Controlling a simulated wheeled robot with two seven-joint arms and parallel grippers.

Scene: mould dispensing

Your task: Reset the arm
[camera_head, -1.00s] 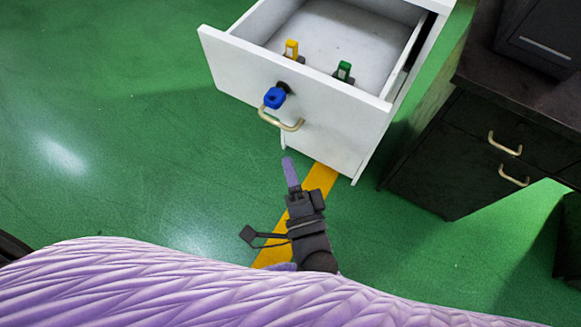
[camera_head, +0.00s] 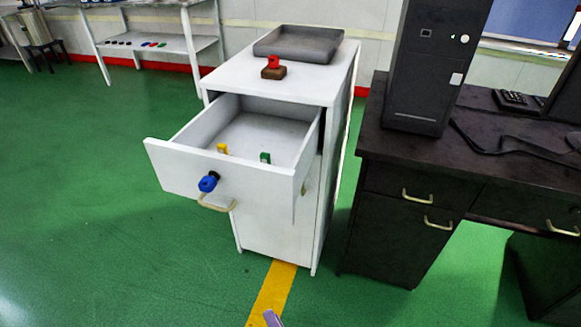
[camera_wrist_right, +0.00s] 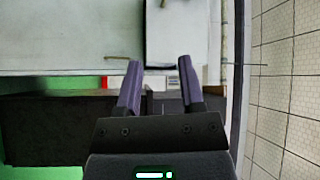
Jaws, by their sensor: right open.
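My right gripper (camera_head: 271,318) shows only as a purple fingertip at the bottom edge of the head view. In the right wrist view its two purple fingers (camera_wrist_right: 160,82) stand apart with nothing between them, so it is open and empty. In the head view it appears below the white cabinet (camera_head: 275,210) and apart from it. The cabinet's top drawer (camera_head: 165,168) is pulled out, with a blue key-like piece (camera_head: 208,182) at its front. My left gripper is not in view.
A yellow piece (camera_head: 222,149) and a green piece (camera_head: 265,157) are in the drawer. A red piece on a brown block (camera_head: 274,70) and a grey tray (camera_head: 299,44) are on the cabinet. A dark desk (camera_head: 400,160) stands right. Green floor (camera_head: 110,240) is open left.

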